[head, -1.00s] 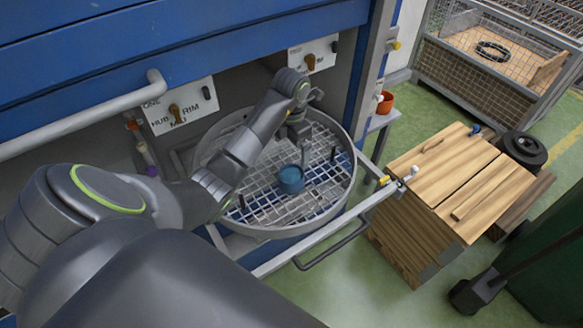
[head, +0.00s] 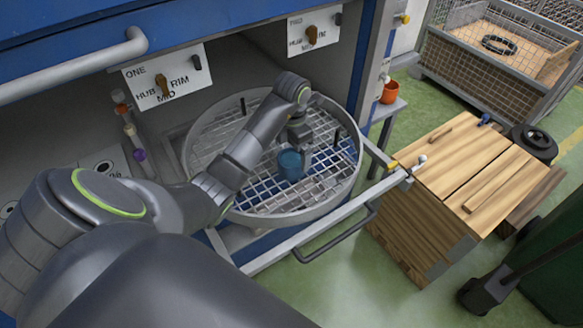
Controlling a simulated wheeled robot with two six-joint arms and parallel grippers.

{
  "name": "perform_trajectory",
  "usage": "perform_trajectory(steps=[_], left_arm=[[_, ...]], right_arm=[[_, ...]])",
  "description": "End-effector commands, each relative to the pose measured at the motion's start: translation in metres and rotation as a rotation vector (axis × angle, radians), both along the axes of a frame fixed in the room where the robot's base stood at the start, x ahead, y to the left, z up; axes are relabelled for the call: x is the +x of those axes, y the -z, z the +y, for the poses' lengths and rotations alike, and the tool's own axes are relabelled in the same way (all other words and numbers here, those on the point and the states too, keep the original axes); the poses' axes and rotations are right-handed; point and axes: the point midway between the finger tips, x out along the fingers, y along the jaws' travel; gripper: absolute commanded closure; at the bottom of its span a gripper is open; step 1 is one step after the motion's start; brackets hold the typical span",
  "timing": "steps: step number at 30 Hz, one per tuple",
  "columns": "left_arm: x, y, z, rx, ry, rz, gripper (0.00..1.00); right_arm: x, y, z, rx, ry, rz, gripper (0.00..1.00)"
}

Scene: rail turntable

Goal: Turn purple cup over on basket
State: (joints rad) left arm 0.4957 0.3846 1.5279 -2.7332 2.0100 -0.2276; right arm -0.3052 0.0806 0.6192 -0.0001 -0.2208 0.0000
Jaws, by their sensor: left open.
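A round grey wire basket (head: 345,194) sits on the turntable in the blue-framed opening. A blue-teal cup (head: 290,168) stands on its mesh near the middle; I see no clearly purple cup on the basket. My left gripper (head: 303,150) reaches down into the basket from above and is open. Its fingers are close to the cup's right and far side; I cannot tell whether they touch it. A small purple item (head: 140,155) is at the left side of the opening, too small to identify. My right gripper is out of view.
A label panel with knobs (head: 168,78) hangs behind the basket at left. A drawer-like bar handle (head: 337,236) runs along the front. An orange pot (head: 389,92) stands on a side shelf. A wooden box (head: 465,185) stands at right, with green floor between.

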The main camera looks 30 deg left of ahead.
Motion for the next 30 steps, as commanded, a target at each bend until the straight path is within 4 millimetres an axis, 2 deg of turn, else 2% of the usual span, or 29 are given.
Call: perform_trajectory(steps=[9,10,14,20,30], left_arm=[[-0.003,0.034,-0.002,-0.001,0.000,0.001,0.03],[-0.004,0.036,-0.002,-0.003,-0.001,0.004,0.03],[-0.004,0.048,-0.002,-0.001,-0.001,0.003,0.03],[-0.003,0.049,-0.001,0.000,0.000,0.000,0.03],[-0.003,0.049,-0.001,0.000,0.000,0.000,0.47]], right_arm=[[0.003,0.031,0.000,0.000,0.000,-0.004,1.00],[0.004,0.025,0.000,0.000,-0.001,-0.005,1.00],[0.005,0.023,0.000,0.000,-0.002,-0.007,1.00],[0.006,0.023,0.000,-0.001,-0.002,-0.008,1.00],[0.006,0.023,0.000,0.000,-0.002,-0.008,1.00]])
